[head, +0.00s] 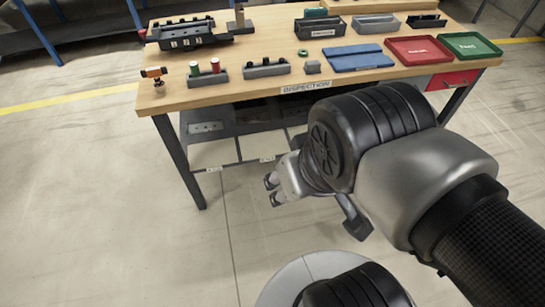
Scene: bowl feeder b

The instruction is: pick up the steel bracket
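A small grey block-like piece (313,66) sits near the front middle of the inspection table (240,93), just left of the blue mat. It may be the steel bracket, but it is too small to tell for sure. My gripper (272,191) is in front of the table, below the tabletop's front edge and apart from everything on it. Its two dark fingertips show a gap between them, with nothing visible in it.
Grey holders (207,78) with green and red items stand left of the small piece. A blue folded mat (358,58), red tray (418,50) and green tray (470,45) lie to the right. Bins (320,27) stand behind.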

